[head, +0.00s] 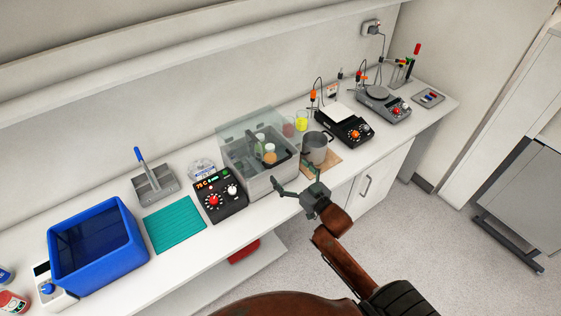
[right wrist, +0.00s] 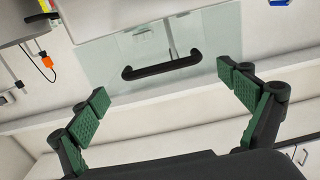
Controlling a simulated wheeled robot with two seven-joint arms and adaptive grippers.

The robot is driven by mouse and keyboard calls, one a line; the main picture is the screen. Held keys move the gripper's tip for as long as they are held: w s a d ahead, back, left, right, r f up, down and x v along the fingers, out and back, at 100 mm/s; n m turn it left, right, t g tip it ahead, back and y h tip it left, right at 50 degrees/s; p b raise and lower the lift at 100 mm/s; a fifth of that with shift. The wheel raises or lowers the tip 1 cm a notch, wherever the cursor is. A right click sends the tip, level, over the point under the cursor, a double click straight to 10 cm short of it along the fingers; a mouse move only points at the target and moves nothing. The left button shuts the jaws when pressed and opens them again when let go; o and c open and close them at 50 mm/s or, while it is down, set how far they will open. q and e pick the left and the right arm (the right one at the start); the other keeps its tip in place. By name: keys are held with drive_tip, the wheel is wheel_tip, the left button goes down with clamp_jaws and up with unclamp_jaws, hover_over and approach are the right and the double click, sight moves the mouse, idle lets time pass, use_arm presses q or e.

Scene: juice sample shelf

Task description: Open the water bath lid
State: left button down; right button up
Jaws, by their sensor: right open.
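The water bath (head: 262,187) is a grey box in the middle of the bench, with bottles showing inside. Its clear lid (head: 240,130) shows over it; I cannot tell whether it is fully down. The lid's black handle (head: 284,160) is on the right side, and it also shows in the right wrist view (right wrist: 163,67). My right gripper (head: 296,180) is open and empty, in front of the bath and apart from the handle. In the right wrist view the handle lies beyond and between the green fingertips (right wrist: 161,86). My left gripper is not in view.
A steel pot (head: 315,148) on a wooden board (head: 331,165) stands right of the bath, close to my right gripper. A black control unit (head: 220,197) stands to its left. Stirrers (head: 345,127), a green mat (head: 174,225) and a blue tub (head: 98,248) line the bench.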

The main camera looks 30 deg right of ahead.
sight(280, 161)
drive_tip(key=shift+w+a, duration=0.15)
drive_tip(key=shift+w, duration=1.2)
drive_tip(key=shift+w+a, duration=0.1)
drive_tip(key=shift+w, duration=1.25)
drive_tip(key=shift+c, duration=0.4)
drive_tip(key=c, duration=1.3)
drive_tip(key=shift+r+p, duration=0.1)
drive_tip(key=shift+p, duration=0.25)
